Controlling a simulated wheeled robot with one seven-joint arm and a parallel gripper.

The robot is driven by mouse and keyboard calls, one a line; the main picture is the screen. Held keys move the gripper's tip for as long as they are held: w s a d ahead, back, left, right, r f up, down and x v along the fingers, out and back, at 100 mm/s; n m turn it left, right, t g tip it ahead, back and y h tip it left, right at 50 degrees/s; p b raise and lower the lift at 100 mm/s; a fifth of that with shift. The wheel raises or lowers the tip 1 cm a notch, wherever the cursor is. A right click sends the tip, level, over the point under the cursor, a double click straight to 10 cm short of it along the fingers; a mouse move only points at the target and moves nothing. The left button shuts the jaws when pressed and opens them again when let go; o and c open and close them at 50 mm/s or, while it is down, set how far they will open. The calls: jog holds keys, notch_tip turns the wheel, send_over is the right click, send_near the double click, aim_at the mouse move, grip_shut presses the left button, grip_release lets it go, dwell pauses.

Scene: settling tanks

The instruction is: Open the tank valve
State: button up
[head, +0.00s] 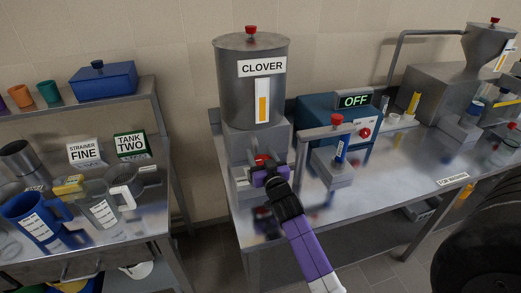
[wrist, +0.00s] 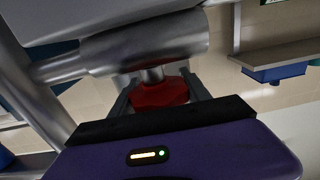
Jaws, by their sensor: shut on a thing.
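A steel tank (head: 252,92) labelled CLOVER stands on a metal base at the left end of the right bench. Its sight strip shows an orange level in the lower part. The red valve handle (head: 262,160) is at the front of the base, low under the tank. My gripper (head: 268,170) is at the valve, its purple body partly covering it. In the wrist view, the red handle (wrist: 160,92) lies between the two fingers of my gripper (wrist: 158,95), which are shut on it. A metal pipe (wrist: 145,48) is just beyond the handle.
A left bench (head: 165,235) holds jugs, cups and signs. The bench's front middle is clear.

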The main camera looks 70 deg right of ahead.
jog(key=shift+w+a, duration=0.1)
jog(key=shift+a, duration=0.1)
jog(key=o, duration=1.4)
jog(key=shift+s+a+f, duration=0.1)
jog(key=shift+s+a, duration=0.05)
jog(key=shift+s, duration=0.15)
jog(key=b+v, duration=0.3)
jog(key=v, duration=0.4)
jog(key=shift+s+a, duration=0.1)
